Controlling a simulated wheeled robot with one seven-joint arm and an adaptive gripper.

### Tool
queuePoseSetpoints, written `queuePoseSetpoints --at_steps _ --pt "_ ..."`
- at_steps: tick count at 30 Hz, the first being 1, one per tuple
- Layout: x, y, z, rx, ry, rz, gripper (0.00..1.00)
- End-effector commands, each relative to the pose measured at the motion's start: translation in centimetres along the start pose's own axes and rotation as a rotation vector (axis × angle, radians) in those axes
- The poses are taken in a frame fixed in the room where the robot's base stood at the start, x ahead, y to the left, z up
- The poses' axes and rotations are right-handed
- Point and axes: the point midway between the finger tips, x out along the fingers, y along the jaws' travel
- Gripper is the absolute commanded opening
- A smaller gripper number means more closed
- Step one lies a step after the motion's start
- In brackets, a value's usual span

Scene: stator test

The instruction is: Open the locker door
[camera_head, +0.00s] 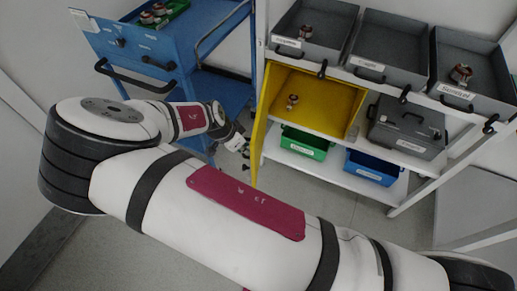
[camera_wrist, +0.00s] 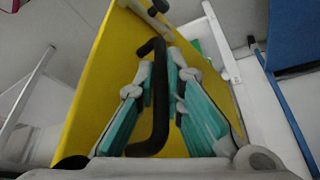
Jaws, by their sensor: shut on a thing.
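The yellow locker door (camera_head: 259,128) stands swung outward from the yellow locker (camera_head: 335,97), so the inside shows in the head view. The door is seen nearly edge-on there. In the wrist view, the yellow door face (camera_wrist: 100,75) fills the middle, with a black bar handle (camera_wrist: 158,130). My gripper (camera_wrist: 164,82) has its teal-padded fingers on both sides of the handle and is shut on it. In the head view my gripper (camera_head: 242,147) is at the door's left side; the handle is hidden there. A small stator-like part (camera_head: 292,102) stands inside the locker.
A blue cart (camera_head: 160,60) stands close to my arm on the left. Grey bins (camera_head: 390,48) sit above the locker. A grey case (camera_head: 407,127) is right of it; green (camera_head: 304,143) and blue (camera_head: 371,168) boxes are below. Floor in front is clear.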

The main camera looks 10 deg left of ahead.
Motion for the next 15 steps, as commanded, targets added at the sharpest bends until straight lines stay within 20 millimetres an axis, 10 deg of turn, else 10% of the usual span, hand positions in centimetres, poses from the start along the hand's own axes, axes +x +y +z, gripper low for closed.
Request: queuePoseSetpoints --at_steps 15 --pt "-1.3 -7.9 4.4 0.197 -0.003 0.083 0.00"
